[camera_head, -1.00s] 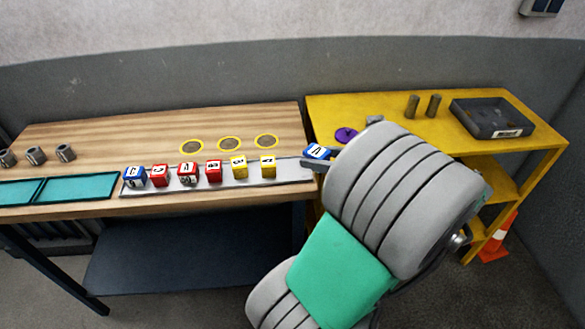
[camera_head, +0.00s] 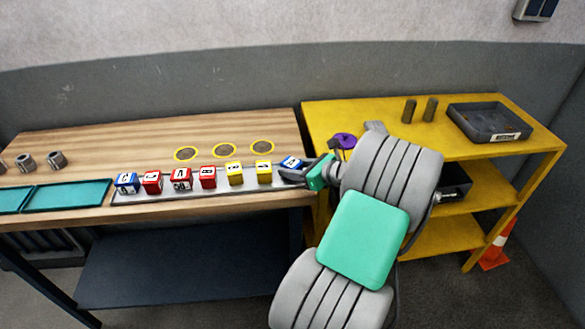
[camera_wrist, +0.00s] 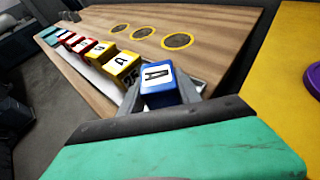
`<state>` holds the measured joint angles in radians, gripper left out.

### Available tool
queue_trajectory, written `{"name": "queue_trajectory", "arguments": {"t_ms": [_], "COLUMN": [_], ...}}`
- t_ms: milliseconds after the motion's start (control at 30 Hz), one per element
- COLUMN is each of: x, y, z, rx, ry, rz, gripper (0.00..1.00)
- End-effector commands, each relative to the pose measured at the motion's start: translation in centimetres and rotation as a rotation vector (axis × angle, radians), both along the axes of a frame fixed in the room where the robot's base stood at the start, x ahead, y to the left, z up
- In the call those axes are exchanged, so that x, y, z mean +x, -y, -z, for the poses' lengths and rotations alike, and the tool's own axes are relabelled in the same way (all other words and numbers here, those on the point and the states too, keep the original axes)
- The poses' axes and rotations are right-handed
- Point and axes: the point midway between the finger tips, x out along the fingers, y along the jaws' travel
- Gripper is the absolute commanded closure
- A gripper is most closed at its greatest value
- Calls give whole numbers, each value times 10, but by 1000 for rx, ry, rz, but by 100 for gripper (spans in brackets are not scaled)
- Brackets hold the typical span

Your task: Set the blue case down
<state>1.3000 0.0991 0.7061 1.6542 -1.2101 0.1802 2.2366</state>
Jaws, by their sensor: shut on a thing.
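The blue case (camera_head: 291,162) has a white label with a dark mark on its top. My gripper (camera_head: 296,174) is shut on it at the right end of the metal strip (camera_head: 215,188) on the wooden bench. In the wrist view the blue case (camera_wrist: 158,87) sits upright between the two fingers of my gripper (camera_wrist: 160,100). It is to the right of the nearest yellow case (camera_wrist: 121,68), with a gap between them. Whether its underside touches the strip is hidden.
A row of red, yellow and blue cases (camera_head: 127,183) stands on the strip to the left. Yellow-ringed discs (camera_head: 224,150) lie behind it. A yellow shelf unit (camera_head: 460,150) stands at the right with a purple object (camera_head: 345,140) and a dark tray (camera_head: 489,122).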

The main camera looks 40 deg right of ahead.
Motion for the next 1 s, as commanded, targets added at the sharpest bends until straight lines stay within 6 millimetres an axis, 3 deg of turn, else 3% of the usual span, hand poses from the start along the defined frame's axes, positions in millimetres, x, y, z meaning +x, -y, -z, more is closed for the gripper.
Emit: {"name": "queue_trajectory", "arguments": {"t_ms": [167, 200, 300, 633, 1000], "x": [0, 0, 0, -5, -85], "y": [0, 0, 0, 1, 17], "z": [2, 3, 3, -2, -36], "rx": [1, 0, 0, 1, -1], "ry": [0, 0, 0, 0, 0], "rz": [-1, -1, -1, 1, 4], "gripper": [100, 58, 51, 51, 51]}}
